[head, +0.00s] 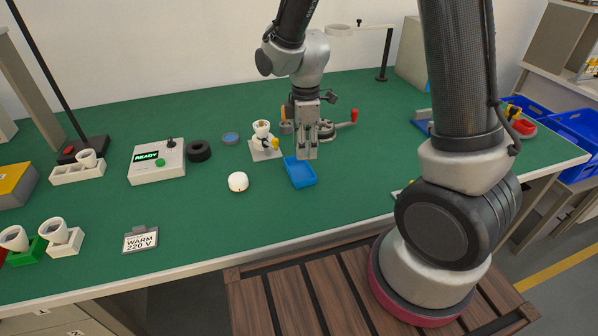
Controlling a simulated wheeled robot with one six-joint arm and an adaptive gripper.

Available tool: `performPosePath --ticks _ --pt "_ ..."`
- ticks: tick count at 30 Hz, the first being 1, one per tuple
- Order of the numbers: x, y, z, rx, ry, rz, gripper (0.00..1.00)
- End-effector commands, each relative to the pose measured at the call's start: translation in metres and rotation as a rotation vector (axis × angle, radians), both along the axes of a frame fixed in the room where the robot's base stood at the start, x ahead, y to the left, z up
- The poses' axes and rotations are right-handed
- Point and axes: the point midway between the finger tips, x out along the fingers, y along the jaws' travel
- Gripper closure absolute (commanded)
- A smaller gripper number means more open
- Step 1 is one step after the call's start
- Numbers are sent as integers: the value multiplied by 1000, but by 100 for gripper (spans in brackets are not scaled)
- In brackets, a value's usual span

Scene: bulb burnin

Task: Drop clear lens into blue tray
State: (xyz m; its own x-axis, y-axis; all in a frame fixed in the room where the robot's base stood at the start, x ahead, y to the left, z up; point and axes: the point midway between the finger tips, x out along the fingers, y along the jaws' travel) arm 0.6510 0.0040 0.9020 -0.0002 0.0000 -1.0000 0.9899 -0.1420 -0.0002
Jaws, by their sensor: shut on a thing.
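My gripper (307,152) points straight down at the back right edge of the blue tray (301,175). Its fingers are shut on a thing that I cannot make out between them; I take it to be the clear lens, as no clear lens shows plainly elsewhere. The blue tray is small and shallow and lies on the green bench top. The visible part of its inside looks empty. From this view I cannot tell how high the fingertips are above the tray.
A white dome (238,182) lies left of the tray. A white socket stand (265,142) and a round blue-topped dish (231,138) stand behind it. The green bench (200,225) is clear in front.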

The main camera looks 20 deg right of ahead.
Motion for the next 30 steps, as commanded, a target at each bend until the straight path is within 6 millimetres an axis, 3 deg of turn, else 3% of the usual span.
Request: performPosePath --ticks 5,6,10,22,30 --pt "0 0 0 0 0 0 64" --pt "0 0 0 0 0 0 51" --pt "0 0 0 0 0 0 30" --pt "1 0 6 1 -2 0 30" --pt "1 1 59 2 -6 0 30"
